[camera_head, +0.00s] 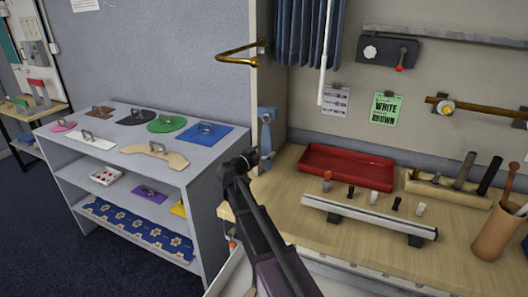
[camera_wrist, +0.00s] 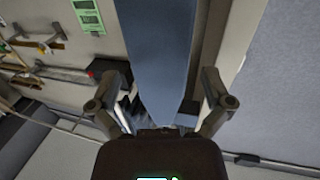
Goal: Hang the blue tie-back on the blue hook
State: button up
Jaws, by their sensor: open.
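In the wrist view a long, smooth blue strip (camera_wrist: 158,50) runs from the top edge and narrows down between my fingers. My gripper's fingers (camera_wrist: 160,98) are open, one on each side of the strip, with gaps visible. The strip's lower end is hidden behind the gripper body.
A brass holdback arm (camera_head: 238,53) juts out above, beside a dark blue curtain (camera_head: 306,35). A grey shelf unit (camera_head: 88,145) with flat handled shapes stands to the left. A red tray (camera_head: 345,168) and a tool rail (camera_head: 368,217) occupy the bench (camera_head: 280,200).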

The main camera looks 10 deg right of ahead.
jog(key=shift+s+a, duration=0.1)
jog(key=v, duration=1.1)
jog(key=shift+s+a, duration=0.25)
jog(key=shift+a, duration=0.05)
